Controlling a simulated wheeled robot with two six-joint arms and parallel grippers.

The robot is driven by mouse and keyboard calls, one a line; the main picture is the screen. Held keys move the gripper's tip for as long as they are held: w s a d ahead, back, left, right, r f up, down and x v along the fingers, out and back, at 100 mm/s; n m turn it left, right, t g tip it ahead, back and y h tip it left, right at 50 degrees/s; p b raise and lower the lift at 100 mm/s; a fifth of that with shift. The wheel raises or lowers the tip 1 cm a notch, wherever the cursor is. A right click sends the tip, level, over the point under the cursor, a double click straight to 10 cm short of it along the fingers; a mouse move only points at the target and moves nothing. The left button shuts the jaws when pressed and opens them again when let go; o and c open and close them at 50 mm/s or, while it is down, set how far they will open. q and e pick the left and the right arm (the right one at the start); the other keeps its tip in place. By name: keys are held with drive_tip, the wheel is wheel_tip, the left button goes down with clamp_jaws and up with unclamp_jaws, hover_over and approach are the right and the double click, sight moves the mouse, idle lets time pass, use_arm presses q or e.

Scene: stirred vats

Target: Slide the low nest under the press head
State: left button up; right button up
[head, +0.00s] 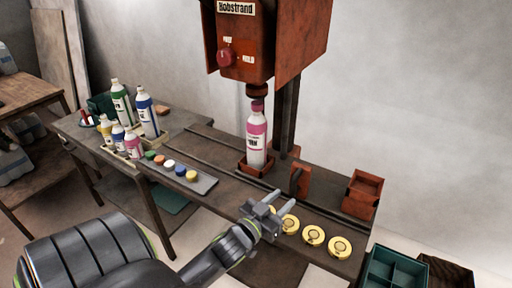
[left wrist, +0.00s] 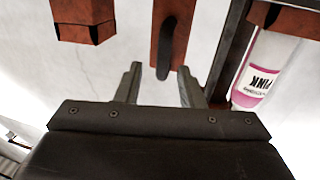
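The low nest (head: 246,167), a shallow red-orange holder, stands on the rail below the press head (head: 257,91). A white bottle with a pink label (head: 257,138) stands upright in it, its pink cap close under the head; I cannot tell whether they touch. A taller orange nest (head: 362,193) stands empty to the right. Between the nests is an upright orange plate (head: 299,178) with a dark handle (left wrist: 168,48). My left gripper (head: 282,200) is open and empty in front of this plate; in the left wrist view the handle lies just beyond its fingertips (left wrist: 160,70). My right gripper is out of view.
Several yellow discs (head: 313,235) lie along the bench front, close to my left gripper. A strip of coloured caps (head: 168,165) and several bottles (head: 147,115) stand at the left. A green divided crate (head: 395,268) is at the lower right.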

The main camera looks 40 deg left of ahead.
use_arm(q)
drive_tip(key=s+b, duration=0.3)
drive_tip(key=s, duration=0.7)
drive_tip(key=shift+s+d, duration=0.3)
drive_tip(key=shift+s, duration=0.1)
